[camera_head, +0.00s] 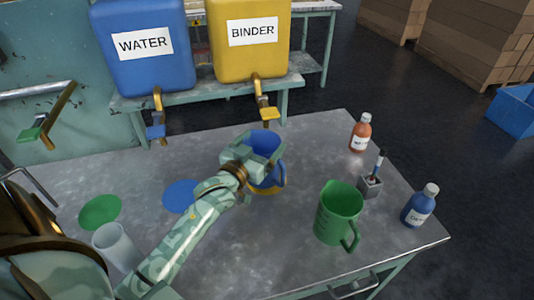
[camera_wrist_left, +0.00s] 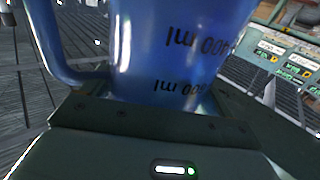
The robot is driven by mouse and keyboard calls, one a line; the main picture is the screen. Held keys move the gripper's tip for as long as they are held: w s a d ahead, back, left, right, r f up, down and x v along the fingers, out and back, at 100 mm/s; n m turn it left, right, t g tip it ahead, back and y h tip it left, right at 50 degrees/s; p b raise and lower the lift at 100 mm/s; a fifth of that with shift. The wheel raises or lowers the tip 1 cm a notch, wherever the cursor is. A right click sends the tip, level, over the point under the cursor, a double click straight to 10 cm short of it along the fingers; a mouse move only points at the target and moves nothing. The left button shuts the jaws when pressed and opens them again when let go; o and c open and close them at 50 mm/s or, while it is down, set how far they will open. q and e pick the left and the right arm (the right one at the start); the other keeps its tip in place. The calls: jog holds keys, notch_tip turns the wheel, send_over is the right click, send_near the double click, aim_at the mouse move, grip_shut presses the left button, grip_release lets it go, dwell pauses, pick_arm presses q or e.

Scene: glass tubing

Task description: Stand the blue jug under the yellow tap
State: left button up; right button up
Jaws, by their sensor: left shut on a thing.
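The blue jug (camera_head: 278,172) is upright near the table's middle, with its handle toward the lower right. My left gripper (camera_head: 258,160) is shut on it. In the left wrist view the jug (camera_wrist_left: 180,50) fills the space past the jaws, with its volume marks inverted and its handle at left. A yellow disc (camera_head: 264,191) shows below the jug; I cannot tell whether the jug touches it. The yellow tap (camera_head: 267,113) hangs from the yellow BINDER tank (camera_head: 250,55), just above the jug's rim in the picture. My right gripper is out of view.
A green jug (camera_head: 338,212), an orange bottle (camera_head: 361,133), a brush holder (camera_head: 370,187) and a blue bottle (camera_head: 420,206) stand at right. Blue (camera_head: 181,196) and green (camera_head: 100,211) discs lie at left, near a pale cylinder (camera_head: 116,246). The blue tap (camera_head: 156,130) hangs behind.

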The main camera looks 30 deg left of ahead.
aim_at(269, 144)
pick_arm(q)
jog(key=shift+w+a+f, duration=0.1)
jog(key=shift+w+a, duration=0.1)
jog(key=shift+w, duration=1)
notch_tip(269, 144, down, 4)
jog(key=shift+r+b, duration=0.15)
jog(key=shift+b, duration=1.1)
jog(key=shift+r, duration=0.2)
jog(key=o, duration=1.1)
jog(key=shift+f, duration=0.15)
jog(key=shift+o, duration=0.2)
jog(key=shift+r, duration=0.2)
jog(key=s+d+p, duration=0.1)
jog(key=s+p, duration=0.2)
jog(key=s, duration=0.9)
